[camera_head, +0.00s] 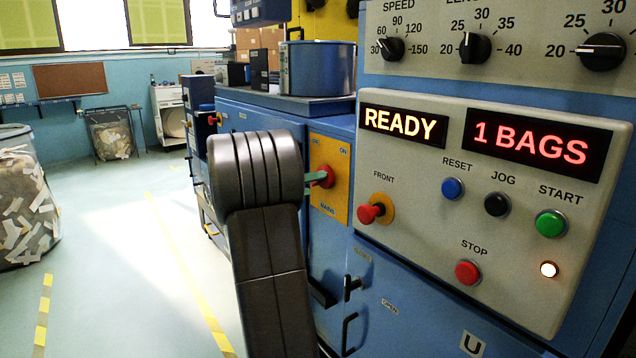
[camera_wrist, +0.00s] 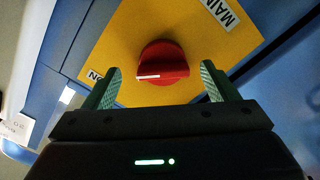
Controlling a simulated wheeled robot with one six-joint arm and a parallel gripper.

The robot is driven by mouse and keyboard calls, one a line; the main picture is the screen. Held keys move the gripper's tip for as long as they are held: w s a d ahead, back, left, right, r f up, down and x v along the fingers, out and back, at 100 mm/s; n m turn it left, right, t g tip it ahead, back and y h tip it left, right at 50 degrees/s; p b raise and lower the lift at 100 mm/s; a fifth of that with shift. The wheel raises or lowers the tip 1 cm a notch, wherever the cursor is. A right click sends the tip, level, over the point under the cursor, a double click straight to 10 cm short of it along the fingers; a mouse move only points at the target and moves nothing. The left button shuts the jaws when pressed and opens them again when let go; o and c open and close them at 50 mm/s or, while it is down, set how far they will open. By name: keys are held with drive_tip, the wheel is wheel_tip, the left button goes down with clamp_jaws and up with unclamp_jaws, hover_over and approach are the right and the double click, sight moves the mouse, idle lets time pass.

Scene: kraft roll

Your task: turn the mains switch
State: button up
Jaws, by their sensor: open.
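The mains switch is a red rotary knob (camera_head: 326,177) on a yellow plate (camera_head: 329,205) marked OFF, ON and MAINS, on the blue machine's side. In the wrist view the red knob (camera_wrist: 163,64) has a white pointer line directed toward the plate corner lettered as ON, partly cut by my finger. My gripper (camera_wrist: 160,88) is open, with one green finger on each side below the knob and a gap to it.
A control panel (camera_head: 480,210) at right reads READY and 1 BAGS, with a red front stop button (camera_head: 371,213) and several other buttons. Black handles (camera_head: 350,288) stick out below the plate. Open floor (camera_head: 110,250) lies to the left, with a scrap bin (camera_head: 28,195).

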sight(318, 182)
drive_tip(key=shift+w+x, duration=0.25)
drive_tip(key=shift+x, duration=1.55)
drive_tip(key=shift+a, duration=0.2)
drive_tip(key=c, duration=1)
